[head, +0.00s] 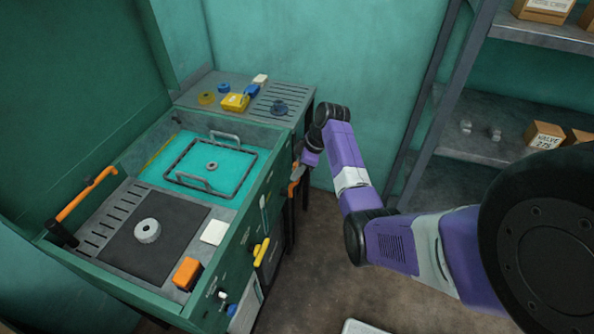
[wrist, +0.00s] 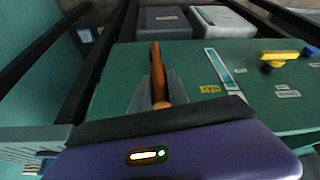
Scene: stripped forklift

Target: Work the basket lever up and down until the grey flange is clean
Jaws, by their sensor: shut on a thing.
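The basket lever (head: 293,187) is an orange handle on the right side of the green washer cabinet. My gripper (head: 299,168) is at the lever, its fingers partly hidden in the head view. In the wrist view my gripper (wrist: 157,98) is shut on the orange lever (wrist: 156,60), with a grey finger on each side. The wire basket (head: 244,174) with two raised handles sits in the teal tank. A small grey flange (head: 212,166) is in the middle of the basket; its dirt is too small to judge.
A pale grey ring part (head: 147,231) lies on the black mat (head: 180,245). An orange block (head: 187,273) and a white pad (head: 214,232) are nearby. A yellow-handled valve (head: 261,252) is on the cabinet front.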

